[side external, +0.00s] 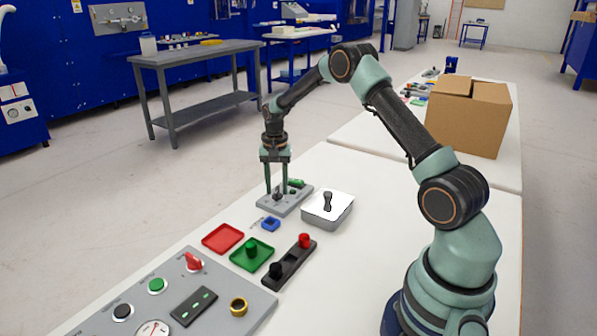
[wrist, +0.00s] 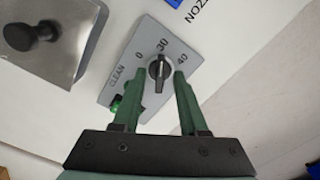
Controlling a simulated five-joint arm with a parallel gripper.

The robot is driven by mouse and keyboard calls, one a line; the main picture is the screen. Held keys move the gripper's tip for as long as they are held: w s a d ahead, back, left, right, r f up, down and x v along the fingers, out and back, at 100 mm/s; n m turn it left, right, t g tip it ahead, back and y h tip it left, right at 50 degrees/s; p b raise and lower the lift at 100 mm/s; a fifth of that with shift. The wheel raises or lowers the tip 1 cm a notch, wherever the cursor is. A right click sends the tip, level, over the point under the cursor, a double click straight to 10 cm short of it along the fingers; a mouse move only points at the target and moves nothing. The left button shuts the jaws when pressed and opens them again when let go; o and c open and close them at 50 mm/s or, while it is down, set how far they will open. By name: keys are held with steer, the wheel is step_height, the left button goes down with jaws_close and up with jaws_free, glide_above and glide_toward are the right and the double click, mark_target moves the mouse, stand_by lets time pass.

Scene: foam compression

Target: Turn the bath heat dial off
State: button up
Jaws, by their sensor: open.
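The heat dial is a black knob with a pale pointer line on a grey panel (side external: 298,203). In the wrist view, the dial (wrist: 159,70) has marks 0, 30 and 40 around it, and its pointer appears to point towards 30. My gripper (side external: 276,193) is open and points down over the panel. Its two green fingers stand on either side of the dial in the wrist view; whether they touch it cannot be told. A green switch (wrist: 117,104) sits on the same panel by the word CLEAN, partly hidden by a finger.
A metal box with a black handle (side external: 328,207) stands right beside the panel. Nearer are a blue piece (side external: 269,224), red tray (side external: 222,238), green tray (side external: 240,259), black block with knobs (side external: 289,262) and a larger control panel (side external: 235,285). A cardboard box (side external: 465,125) stands behind.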

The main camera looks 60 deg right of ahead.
jaws_close()
steer(key=shift+n, duration=0.3)
steer(key=n, duration=1.1)
stand_by(0.4)
steer(key=shift+n, duration=0.3)
jaws_free()
